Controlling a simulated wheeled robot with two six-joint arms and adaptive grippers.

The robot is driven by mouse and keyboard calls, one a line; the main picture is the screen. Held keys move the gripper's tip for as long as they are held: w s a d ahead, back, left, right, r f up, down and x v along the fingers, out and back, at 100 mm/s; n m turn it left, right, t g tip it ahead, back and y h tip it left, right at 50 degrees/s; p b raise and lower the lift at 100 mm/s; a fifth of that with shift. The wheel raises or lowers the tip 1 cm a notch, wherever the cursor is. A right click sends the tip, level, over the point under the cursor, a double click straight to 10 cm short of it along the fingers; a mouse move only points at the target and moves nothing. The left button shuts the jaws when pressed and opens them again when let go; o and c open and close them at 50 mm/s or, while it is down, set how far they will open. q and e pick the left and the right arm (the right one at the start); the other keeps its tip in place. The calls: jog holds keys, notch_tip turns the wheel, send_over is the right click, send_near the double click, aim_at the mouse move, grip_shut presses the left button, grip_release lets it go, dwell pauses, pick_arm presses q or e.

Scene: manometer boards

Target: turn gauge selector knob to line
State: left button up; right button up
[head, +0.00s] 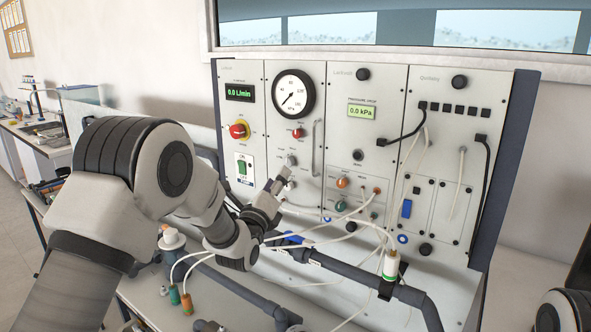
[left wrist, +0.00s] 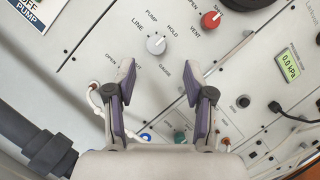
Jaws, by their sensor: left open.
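The gauge selector knob (left wrist: 156,44) is a small pale grey round knob on the white panel in the left wrist view. In the head view the knob (head: 290,160) sits below the red knob. My left gripper (left wrist: 160,70) is open and empty, its purple-padded fingers spread towards the panel. In that picture the knob lies just beyond and between the fingertips. The gripper also shows in the head view (head: 284,180), close below the knob.
A red vent knob (left wrist: 210,20) is up and right of the selector. A dial gauge (head: 293,93), a flow display (head: 239,92) and a pressure display (head: 362,111) are on the board. White tubes and a dark pipe (head: 350,270) run below my left gripper.

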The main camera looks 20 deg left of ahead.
aim_at(288, 165)
pick_arm(q)
jog(key=p+x, duration=0.1)
jog(key=x, duration=0.1)
jog(key=p+x, duration=0.1)
jog(key=x, duration=0.1)
jog(key=p+x, duration=0.1)
jog(key=x, duration=0.2)
jog(key=shift+w+f, duration=0.2)
jog(key=shift+f, duration=0.15)
jog(key=shift+s+a+r, duration=0.1)
jog(key=shift+s+r, duration=0.05)
jog(key=shift+s, duration=0.1)
jog(key=shift+w, duration=0.1)
grip_shut()
